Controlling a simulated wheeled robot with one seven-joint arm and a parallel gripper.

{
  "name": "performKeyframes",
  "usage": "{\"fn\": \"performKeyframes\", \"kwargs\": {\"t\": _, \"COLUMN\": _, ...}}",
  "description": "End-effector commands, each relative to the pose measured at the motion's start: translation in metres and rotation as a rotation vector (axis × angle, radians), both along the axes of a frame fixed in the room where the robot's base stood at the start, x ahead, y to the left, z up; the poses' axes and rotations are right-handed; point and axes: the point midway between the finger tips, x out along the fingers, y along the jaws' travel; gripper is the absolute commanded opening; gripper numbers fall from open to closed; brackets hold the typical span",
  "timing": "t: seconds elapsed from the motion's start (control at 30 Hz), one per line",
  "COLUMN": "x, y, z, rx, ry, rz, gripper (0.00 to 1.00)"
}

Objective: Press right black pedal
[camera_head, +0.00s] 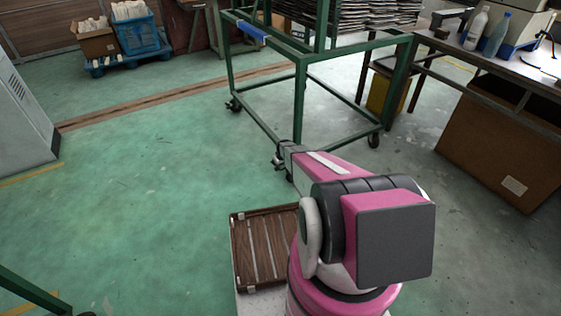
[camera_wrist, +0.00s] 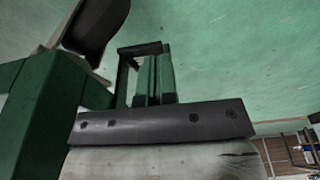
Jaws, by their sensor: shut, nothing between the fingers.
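In the head view, my gripper (camera_head: 281,158) is small and dark at the end of my pink arm. It is shut and empty, beside the lower near corner of the green metal cart (camera_head: 300,105). I cannot make out a pedal in this view. In the wrist view, a dark curved part (camera_wrist: 97,25) shows at the upper left and a black-topped green part (camera_wrist: 141,50) stands near the middle. I cannot tell whether either is the right black pedal. No contact between gripper and pedal can be made out.
A green post (camera_wrist: 42,115) fills the left of the wrist view. Stacked sheets (camera_head: 365,15) lie on the cart. A workbench (camera_head: 500,65) with bottles and a large brown box (camera_head: 500,145) stand at the right. The green floor (camera_head: 140,180) at the left is open.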

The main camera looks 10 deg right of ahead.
Motion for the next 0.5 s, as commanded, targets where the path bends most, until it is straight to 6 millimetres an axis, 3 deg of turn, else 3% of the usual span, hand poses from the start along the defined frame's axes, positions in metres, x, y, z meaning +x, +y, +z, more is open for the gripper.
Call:
{"fn": "performKeyframes", "kwargs": {"t": 0.13, "x": -0.0026, "y": -0.0007, "z": -0.0101, "rx": 0.001, "ry": 0.001, "rz": 0.000, "gripper": 0.00}}
{"fn": "performKeyframes", "kwargs": {"t": 0.5, "x": -0.0032, "y": -0.0009, "z": -0.0115, "rx": 0.000, "ry": 0.000, "rz": 0.000, "gripper": 0.00}}
